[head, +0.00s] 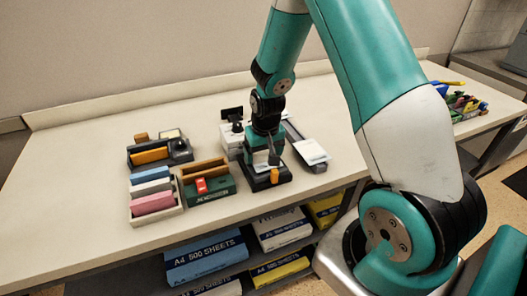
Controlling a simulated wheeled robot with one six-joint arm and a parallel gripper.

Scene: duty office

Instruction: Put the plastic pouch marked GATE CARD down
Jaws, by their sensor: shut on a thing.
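My gripper (272,158) points down over the right-middle of the table, shut on a small pale, flat piece (259,157) that I take to be the plastic pouch. Its marking is too small to read, and my gripper and wrist hide part of it. The piece is just above or at a black device with an orange knob (274,175); I cannot tell whether they touch.
Left of my gripper stand a green box with a red item (201,186), a tray of coloured blocks (178,207) and a dark organizer (183,157). A long grey device (317,165) lies to the right. The table's left side (80,170) is clear. Paper packs (205,258) fill the shelf below.

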